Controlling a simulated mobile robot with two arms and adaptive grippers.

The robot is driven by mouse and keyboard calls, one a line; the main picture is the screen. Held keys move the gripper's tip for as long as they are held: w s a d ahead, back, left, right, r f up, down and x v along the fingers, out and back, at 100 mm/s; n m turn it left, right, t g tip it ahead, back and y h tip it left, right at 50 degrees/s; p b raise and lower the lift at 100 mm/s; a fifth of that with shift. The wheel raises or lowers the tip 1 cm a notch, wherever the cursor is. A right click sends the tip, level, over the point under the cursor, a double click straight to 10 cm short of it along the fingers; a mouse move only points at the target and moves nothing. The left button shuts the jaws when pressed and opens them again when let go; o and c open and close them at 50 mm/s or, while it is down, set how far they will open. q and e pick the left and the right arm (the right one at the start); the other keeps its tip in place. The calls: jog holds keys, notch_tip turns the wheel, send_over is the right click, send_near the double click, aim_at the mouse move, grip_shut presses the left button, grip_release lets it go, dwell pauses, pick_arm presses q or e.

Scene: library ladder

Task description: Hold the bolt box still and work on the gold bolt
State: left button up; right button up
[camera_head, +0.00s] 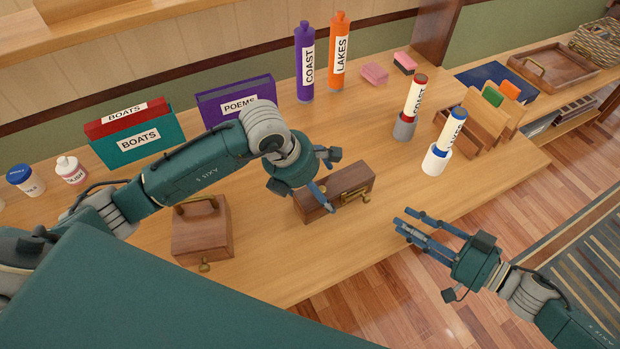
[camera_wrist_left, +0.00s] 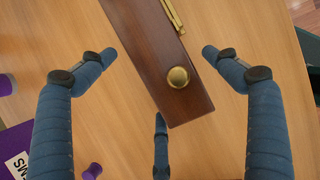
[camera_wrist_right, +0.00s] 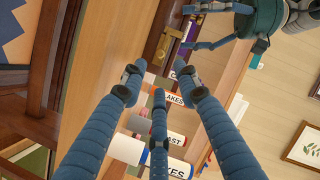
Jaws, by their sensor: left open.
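The bolt box (camera_head: 350,177), a dark brown wooden block, sits on the table's front middle. A gold bolt (camera_head: 352,196) is mounted along its front side. In the left wrist view the box (camera_wrist_left: 160,65) runs between my fingers, with a round gold knob (camera_wrist_left: 178,77) near its end. My left gripper (camera_head: 332,182) is open over the box's left part, with gaps beside it. My right gripper (camera_head: 418,226) is open and empty, right of the box and apart from it. The right wrist view shows the box (camera_wrist_right: 166,28) beyond its fingertips, with the bolt (camera_wrist_right: 184,31).
A brown box with a handle (camera_head: 203,235) stands left. Purple (camera_head: 305,75) and orange (camera_head: 339,60) bottles stand behind. Two labelled cylinders in holders (camera_head: 404,127) (camera_head: 436,160) and a wooden rack (camera_head: 476,125) are right. The table's front edge lies close to the bolt box.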

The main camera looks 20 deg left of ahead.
pick_arm(q)
jog(key=shift+w+d+f, duration=0.2)
jog(key=shift+f, duration=0.3)
